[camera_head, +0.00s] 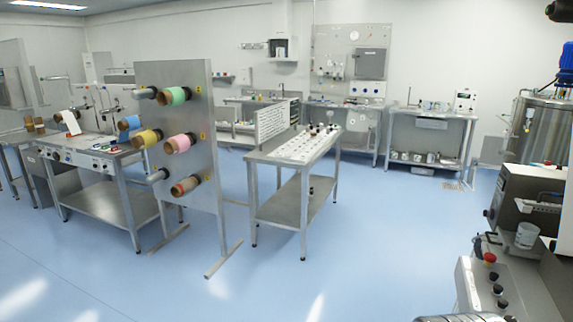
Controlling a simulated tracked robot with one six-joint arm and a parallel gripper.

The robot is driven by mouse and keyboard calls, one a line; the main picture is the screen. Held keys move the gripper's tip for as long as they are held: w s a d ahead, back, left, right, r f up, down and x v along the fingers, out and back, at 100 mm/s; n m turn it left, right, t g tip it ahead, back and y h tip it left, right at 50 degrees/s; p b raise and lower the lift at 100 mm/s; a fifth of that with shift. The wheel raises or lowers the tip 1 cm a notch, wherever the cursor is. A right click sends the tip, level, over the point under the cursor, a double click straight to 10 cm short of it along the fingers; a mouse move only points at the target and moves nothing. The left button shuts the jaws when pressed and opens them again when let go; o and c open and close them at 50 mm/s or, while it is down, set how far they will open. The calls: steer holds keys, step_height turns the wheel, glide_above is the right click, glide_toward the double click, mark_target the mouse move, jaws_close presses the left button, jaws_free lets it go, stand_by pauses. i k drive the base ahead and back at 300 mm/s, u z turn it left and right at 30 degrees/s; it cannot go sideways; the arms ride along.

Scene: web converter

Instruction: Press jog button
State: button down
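No jog button can be singled out at this distance. At the left, a steel bench machine (100,152) has a sloped front panel with several small dark knobs or buttons, too small to read. At the lower right, a grey control box (480,290) carries a red mushroom button (490,258) and several dark round buttons (497,290); no labels are legible. My gripper is not in view, so its place relative to the buttons does not show.
An upright steel panel (200,90) with coloured rolls on pegs stands left of centre. A steel table (262,158) with small items stands in the middle. Benches line the back wall, and a steel tank (540,125) stands at the right. Blue floor (370,250) is clear in front.

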mark_target(498, 289)
steer(key=z, duration=1.15)
steer(key=k, duration=0.15)
steer(key=z, duration=0.15)
